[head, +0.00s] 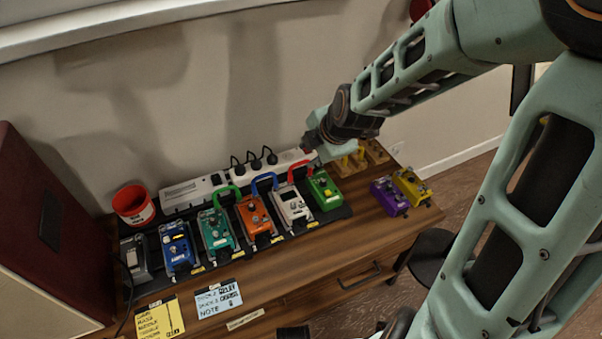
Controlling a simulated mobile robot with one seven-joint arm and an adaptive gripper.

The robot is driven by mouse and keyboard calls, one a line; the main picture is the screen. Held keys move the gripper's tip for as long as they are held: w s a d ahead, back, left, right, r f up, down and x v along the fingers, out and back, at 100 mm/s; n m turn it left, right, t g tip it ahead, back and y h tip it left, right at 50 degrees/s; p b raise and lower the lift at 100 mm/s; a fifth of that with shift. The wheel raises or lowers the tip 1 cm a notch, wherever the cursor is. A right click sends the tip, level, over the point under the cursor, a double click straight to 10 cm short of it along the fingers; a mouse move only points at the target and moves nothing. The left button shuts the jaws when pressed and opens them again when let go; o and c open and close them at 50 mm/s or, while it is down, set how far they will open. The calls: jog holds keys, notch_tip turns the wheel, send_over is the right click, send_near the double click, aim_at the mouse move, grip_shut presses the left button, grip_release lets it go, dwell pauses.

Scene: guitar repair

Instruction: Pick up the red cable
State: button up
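The red cable (293,167) is a short patch lead arched between the white pedal (291,204) and the bright green pedal (325,190) on the pedalboard. My gripper (309,143) is just behind and above the red cable, beside the white power strip, at the end of my arm reaching in from the upper right. Its fingers are small and dark in this view, and part of it is hidden by the wrist. I cannot tell whether it touches the cable or how far its fingers are apart.
A green cable (228,190) and a blue cable (264,180) join other pedals. A power strip (195,190) with black plugs lies behind. A red cup (133,205) stands left. Purple (388,196) and yellow (411,185) pedals sit right. Notes lie in front.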

aim_at(302, 162)
jog(key=b+x, duration=0.2)
jog(key=x, duration=0.1)
jog(key=b+x, duration=0.2)
jog(key=x, duration=0.1)
jog(key=b+x, duration=0.2)
jog(key=shift+f, duration=0.5)
jog(key=shift+w+a+f, duration=0.15)
jog(key=shift+w+f, duration=0.3)
jog(key=shift+f, duration=0.1)
jog(key=shift+c, duration=0.3)
grip_shut()
